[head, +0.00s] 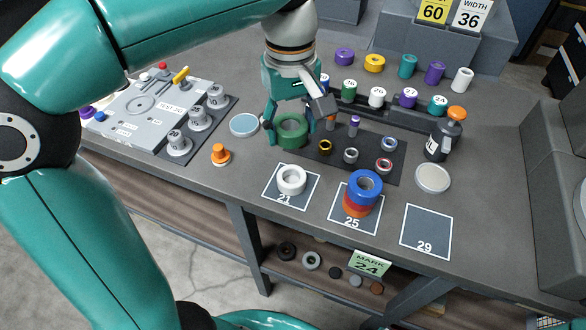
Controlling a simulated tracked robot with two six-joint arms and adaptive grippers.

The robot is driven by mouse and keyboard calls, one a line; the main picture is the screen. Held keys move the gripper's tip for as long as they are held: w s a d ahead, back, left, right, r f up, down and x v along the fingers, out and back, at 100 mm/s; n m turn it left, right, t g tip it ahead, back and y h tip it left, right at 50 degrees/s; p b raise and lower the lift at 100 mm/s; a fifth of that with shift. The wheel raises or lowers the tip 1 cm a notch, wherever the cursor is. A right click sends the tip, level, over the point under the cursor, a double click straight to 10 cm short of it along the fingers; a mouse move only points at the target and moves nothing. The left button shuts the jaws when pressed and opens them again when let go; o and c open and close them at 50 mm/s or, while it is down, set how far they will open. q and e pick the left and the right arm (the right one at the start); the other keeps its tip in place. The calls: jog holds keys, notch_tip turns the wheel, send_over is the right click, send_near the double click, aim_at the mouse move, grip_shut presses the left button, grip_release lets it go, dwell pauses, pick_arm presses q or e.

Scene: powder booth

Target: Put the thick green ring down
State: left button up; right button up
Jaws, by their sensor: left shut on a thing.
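The thick green ring (290,143) is between the fingers of my left gripper (291,131), which is shut on it. The ring is at the left end of a dark mat, low over or touching the table; I cannot tell which. Mat 21 (270,197) bears a white ring (291,180). Mat 25 (337,222) bears a stack with a blue ring (365,183) on top and orange and blue below. Mat 29 (425,225) is bare. My right gripper is not in view.
A dark mat (325,165) holds several small rings and plugs. An orange-capped bottle (444,136) stands at its right. Pale discs (244,125) lie on the table, and an orange plug (221,154) stands at left. A row of coloured rolls (377,97) is behind.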

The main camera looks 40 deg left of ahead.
pick_arm(q)
notch_tip(320, 180, down, 11)
jog(key=shift+b, duration=0.65)
jog(key=o, duration=1.4)
jog(key=shift+f, duration=0.15)
notch_tip(320, 180, up, 12)
jog(key=shift+r+p, duration=0.15)
jog(key=shift+p, duration=0.8)
